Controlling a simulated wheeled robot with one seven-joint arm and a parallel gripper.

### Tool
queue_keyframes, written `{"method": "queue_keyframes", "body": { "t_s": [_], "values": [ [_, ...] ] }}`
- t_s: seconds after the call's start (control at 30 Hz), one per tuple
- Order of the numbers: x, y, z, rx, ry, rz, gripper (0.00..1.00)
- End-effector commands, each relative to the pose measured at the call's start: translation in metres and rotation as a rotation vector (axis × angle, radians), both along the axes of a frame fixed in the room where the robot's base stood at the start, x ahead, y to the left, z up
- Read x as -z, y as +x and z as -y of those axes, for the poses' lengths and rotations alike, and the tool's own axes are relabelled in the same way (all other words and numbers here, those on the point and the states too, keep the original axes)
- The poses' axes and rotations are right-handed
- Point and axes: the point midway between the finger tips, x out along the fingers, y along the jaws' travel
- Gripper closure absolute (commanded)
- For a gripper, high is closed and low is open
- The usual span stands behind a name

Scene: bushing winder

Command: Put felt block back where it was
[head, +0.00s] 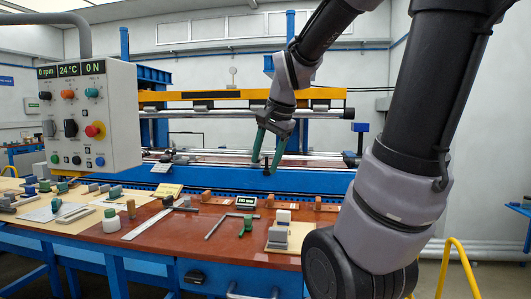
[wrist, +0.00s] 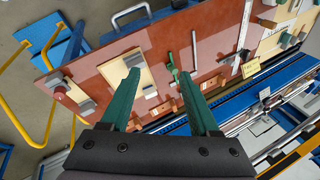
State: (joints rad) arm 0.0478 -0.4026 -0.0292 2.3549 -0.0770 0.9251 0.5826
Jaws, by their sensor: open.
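My gripper (head: 262,168) is open and empty, held above the far side of the red-brown bench, by the blue rail. Its green fingers also show in the wrist view (wrist: 158,74), spread apart with bench and parts far below. I cannot tell for sure which piece is the felt block. One candidate is a grey block with a pale, blue-marked piece (head: 278,236) on a cream board at the bench's right. A grey block (wrist: 86,106) on another cream board shows in the wrist view; my arm probably hides it in the head view.
A control panel (head: 88,118) hangs at the left. The winder (head: 190,178) runs along behind. Yellow rails (head: 458,262) stand at the right.

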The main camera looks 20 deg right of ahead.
Motion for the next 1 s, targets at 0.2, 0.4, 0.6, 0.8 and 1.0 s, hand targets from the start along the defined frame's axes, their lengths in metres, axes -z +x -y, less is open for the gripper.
{"method": "queue_keyframes", "body": {
  "t_s": [0.2, 0.4, 0.6, 0.8, 1.0],
  "values": [
    [-0.028, -0.058, -0.027, -0.394, -0.155, 0.203, 0.38],
    [-0.033, -0.079, -0.036, -0.545, -0.233, 0.280, 0.38],
    [-0.033, -0.080, -0.037, -0.560, -0.240, 0.284, 0.38],
    [-0.033, -0.080, -0.036, -0.558, -0.239, 0.283, 0.38],
    [-0.033, -0.080, -0.036, -0.558, -0.239, 0.283, 0.38]
  ]
}}
